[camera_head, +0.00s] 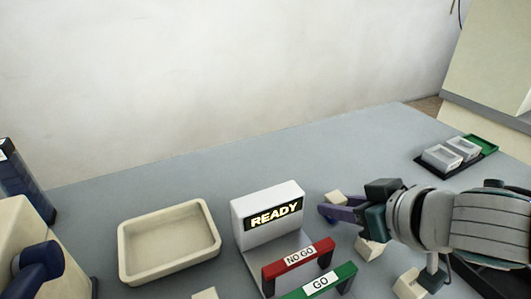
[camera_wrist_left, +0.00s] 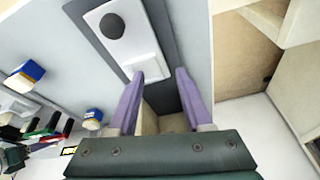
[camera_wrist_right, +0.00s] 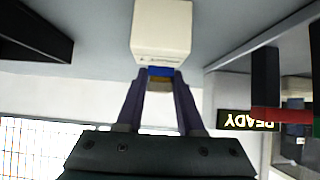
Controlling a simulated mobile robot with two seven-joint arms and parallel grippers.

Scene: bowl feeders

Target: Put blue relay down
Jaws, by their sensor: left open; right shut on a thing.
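The relay is a cream block (camera_head: 335,197) at the fingertips of my right gripper (camera_head: 328,213), right of the READY stand. In the right wrist view the cream body (camera_wrist_right: 162,28) extends beyond the fingertips. A narrow blue and tan end sits between the fingers of my right gripper (camera_wrist_right: 160,77), which is shut on it. I cannot tell whether the relay touches the table. My left gripper (camera_wrist_left: 160,73) is open and empty in its wrist view, over a light panel with a black round part.
The READY stand (camera_head: 246,236) has a red NO GO bar (camera_head: 275,268) and a green GO bar (camera_head: 344,272) before it. A cream tray (camera_head: 128,258) stands left. Loose cream blocks (camera_head: 371,249) lie near my right arm. A black tray (camera_head: 477,164) with clear boxes is at back right.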

